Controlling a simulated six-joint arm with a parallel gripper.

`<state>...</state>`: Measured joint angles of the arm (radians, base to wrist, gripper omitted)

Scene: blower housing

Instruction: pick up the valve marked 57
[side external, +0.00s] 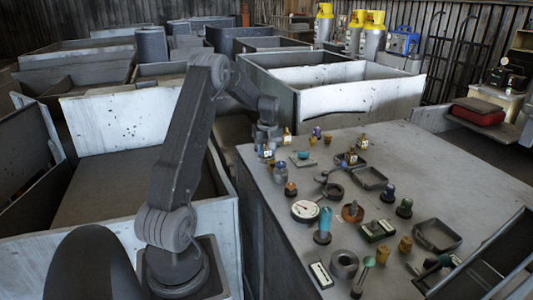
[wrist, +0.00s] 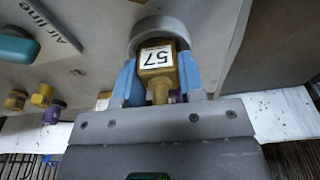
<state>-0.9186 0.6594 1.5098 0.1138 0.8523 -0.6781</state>
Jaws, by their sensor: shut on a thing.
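The valve marked 57 (wrist: 157,62) is a brass-coloured fitting with a white label, which reads upside down in the wrist view. My gripper (wrist: 156,84) has its two blue fingers closed on either side of it. A grey ring shape (wrist: 160,29) shows just beyond the valve; I cannot tell whether they touch. In the side view my gripper (side external: 267,150) is low near the far left corner of the table, with a small white label (side external: 268,154) at its fingers. The gap between valve and table cannot be judged.
An "Air line" board (wrist: 45,20) with a teal part lies at upper left in the wrist view. Brass fittings (wrist: 41,93) and a purple-capped part (wrist: 53,111) are left of my gripper. The grey table (side external: 440,185) holds several parts, trays and a dial gauge (side external: 305,210).

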